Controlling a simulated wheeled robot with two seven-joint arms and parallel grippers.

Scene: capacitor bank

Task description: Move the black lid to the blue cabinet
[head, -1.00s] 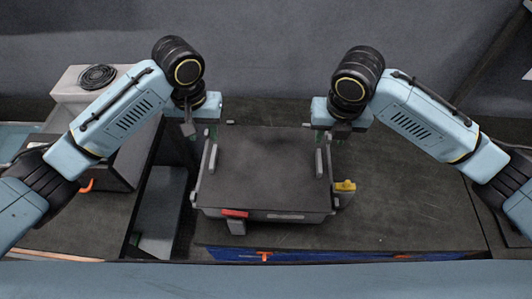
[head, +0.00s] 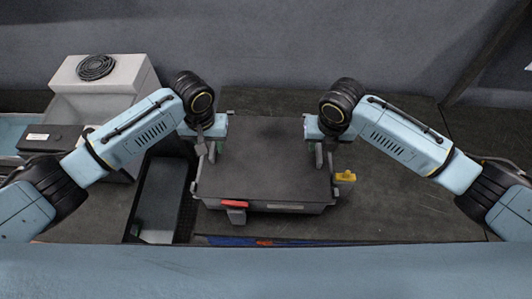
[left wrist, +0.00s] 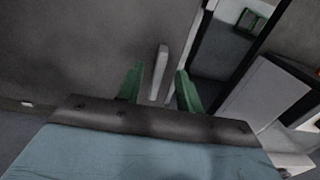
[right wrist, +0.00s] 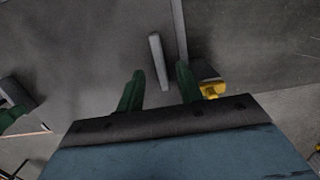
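The black lid (head: 268,160) lies flat on a dark box in the middle of the head view, with a pale bar handle near each side. My left gripper (head: 209,153) is at the left handle. In the left wrist view its green fingers (left wrist: 159,90) are apart, with the left handle (left wrist: 160,68) standing between and just beyond them. My right gripper (head: 322,153) is at the right handle. In the right wrist view its fingers (right wrist: 158,88) are apart, with the right handle (right wrist: 158,60) between and ahead of them. I cannot clearly identify the blue cabinet.
A dark open recess (head: 158,200) lies left of the box. The tabletop right of the box (head: 400,205) is clear.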

